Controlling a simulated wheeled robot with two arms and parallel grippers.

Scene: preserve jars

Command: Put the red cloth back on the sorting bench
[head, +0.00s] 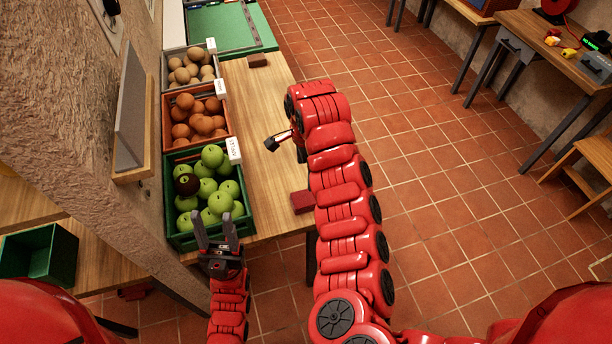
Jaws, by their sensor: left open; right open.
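A small dark red folded piece (303,201), which looks like the red cloth, lies on the right edge of the wooden bench (262,105) holding the crates. I cannot tell for sure that it is cloth. My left gripper (216,228) is open and empty at the near edge of the green crate, left of the red piece. My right gripper (285,148) is open over the bench's right side, beyond the red piece; its arm partly hides it. The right arm passes close beside the red piece.
Green crate (236,152) of green apples with one dark one, orange crate (229,122) and grey crate (213,48) line the bench's left side. A brown block (257,60) lies farther back. An empty green crate (40,254) stands left. Tiled floor (440,170) is clear at right.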

